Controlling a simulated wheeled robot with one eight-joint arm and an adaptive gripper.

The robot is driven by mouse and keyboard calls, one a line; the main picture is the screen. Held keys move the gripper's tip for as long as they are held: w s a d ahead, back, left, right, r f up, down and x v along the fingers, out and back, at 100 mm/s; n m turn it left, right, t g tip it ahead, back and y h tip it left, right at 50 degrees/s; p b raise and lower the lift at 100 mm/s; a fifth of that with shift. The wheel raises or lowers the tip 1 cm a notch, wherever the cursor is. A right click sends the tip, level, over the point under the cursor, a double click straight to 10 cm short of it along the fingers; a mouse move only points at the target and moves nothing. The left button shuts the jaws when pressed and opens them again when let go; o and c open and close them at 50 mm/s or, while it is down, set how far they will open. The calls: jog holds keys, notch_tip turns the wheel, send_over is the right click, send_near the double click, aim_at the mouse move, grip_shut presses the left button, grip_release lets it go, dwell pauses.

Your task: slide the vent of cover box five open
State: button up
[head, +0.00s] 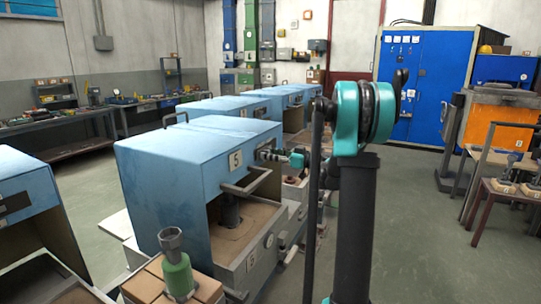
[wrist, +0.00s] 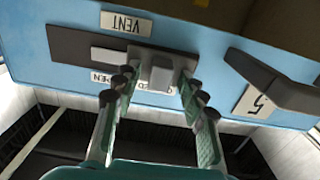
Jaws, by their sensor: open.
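Cover box five (head: 160,165) is a blue box with a "5" plate, left of centre in the head view. In the wrist view its blue face (wrist: 70,12) appears upside down, with a "VENT" label (wrist: 126,23). A dark vent slot (wrist: 70,45) holds a grey sliding knob (wrist: 162,70). The knob stands over a partly hidden label; a partly covered label, apparently "OPEN" (wrist: 104,80), lies to its left. My gripper (wrist: 157,80) is open, its fingers on either side of the knob with gaps visible. In the head view my gripper (head: 290,158) is at the box's front face.
A dark handle (wrist: 268,80) projects right of the knob in the wrist view. Below it the box front is open over a sand-coloured bed (head: 235,225). A green object (head: 177,275) stands on blocks in front. Other blue boxes (head: 225,107) stand behind.

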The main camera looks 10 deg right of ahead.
aim_at(268, 146)
jog(key=shift+c, duration=0.4)
grip_shut()
jog(key=shift+w, duration=0.1)
jog(key=w+d, duration=0.1)
jog(key=w, duration=0.1)
jog(key=w+d, duration=0.3)
jog(key=w, duration=0.1)
jog(key=shift+d, duration=0.2)
jog(key=shift+o, duration=0.4)
grip_release()
jog(key=v, duration=1.2)
